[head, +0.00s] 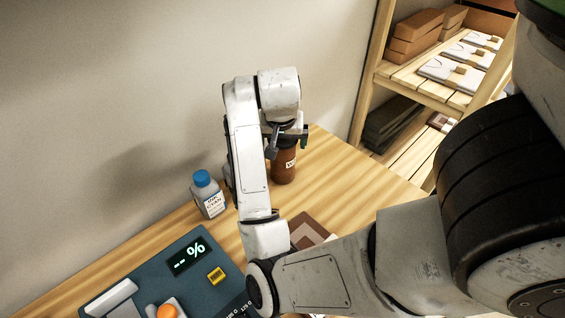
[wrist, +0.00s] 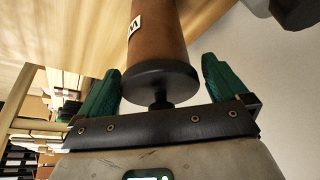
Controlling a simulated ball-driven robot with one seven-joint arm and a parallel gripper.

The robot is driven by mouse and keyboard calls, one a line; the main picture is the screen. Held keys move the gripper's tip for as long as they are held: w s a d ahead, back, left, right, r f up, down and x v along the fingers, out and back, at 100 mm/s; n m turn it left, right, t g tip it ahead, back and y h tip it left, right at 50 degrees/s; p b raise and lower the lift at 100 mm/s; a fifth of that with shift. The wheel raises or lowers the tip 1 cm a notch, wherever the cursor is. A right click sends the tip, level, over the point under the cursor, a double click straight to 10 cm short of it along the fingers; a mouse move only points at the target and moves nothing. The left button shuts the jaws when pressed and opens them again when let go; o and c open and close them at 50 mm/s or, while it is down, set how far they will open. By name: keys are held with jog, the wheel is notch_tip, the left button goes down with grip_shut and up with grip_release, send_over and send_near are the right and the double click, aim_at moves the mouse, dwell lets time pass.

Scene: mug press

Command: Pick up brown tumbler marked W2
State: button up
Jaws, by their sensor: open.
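The brown tumbler (head: 284,166) stands upright on the wooden table near its back edge, with a white label of which only a W can be read. In the wrist view the tumbler (wrist: 158,38) shows its dark lid with a knob towards my palm. My gripper (wrist: 158,85) is open, with one green finger on each side of the lid and visible gaps between. In the head view my gripper (head: 287,134) is above the tumbler, at its top. My arm hides part of the table left of the tumbler.
A grey bottle with a blue cap (head: 208,194) stands left of my arm. A dark teal device with a percent display (head: 187,262) lies at the front left. A brown patterned item (head: 308,230) lies near my forearm. Wooden shelves (head: 405,78) with boxes stand at the right.

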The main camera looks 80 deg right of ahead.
jog(key=shift+x, duration=0.8)
jog(key=shift+c, duration=0.2)
jog(key=c, duration=1.3)
jog(key=shift+c, duration=0.2)
jog(key=shift+r, duration=0.1)
